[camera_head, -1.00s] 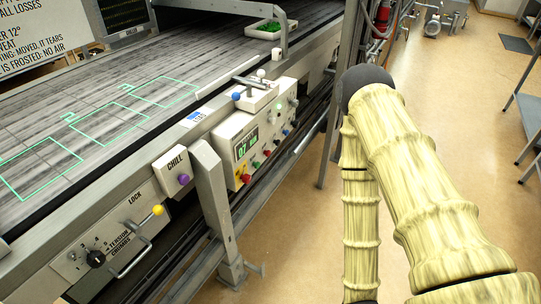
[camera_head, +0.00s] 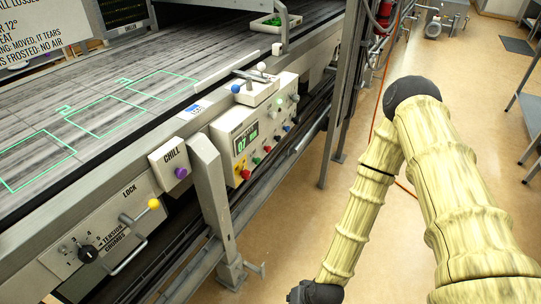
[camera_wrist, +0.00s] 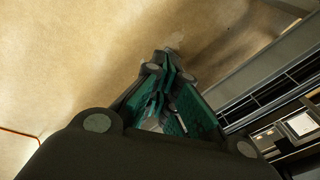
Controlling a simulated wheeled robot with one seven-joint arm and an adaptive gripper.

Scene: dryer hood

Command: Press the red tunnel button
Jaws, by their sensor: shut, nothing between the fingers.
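The control panel (camera_head: 271,137) is a white box on the side of the conveyor frame, with a green-lit display (camera_head: 246,139). A red button (camera_head: 245,174) sits at its lower left on a yellow patch. A second red knob (camera_head: 267,149) sits in the row to its right, beyond a green one (camera_head: 256,161). The labels are too small to tell which is the tunnel button. My gripper (camera_wrist: 168,65) shows in the wrist view, shut and empty, above the tan floor. It is out of the head view, so its distance to the buttons cannot be told.
A CHILL box (camera_head: 169,159) with a purple knob, a grey post (camera_head: 212,195) and a yellow-tipped lever (camera_head: 153,204) stand left of the panel. A ball-ended handle (camera_head: 252,85) sits above it. Open floor (camera_head: 290,235) lies to the right.

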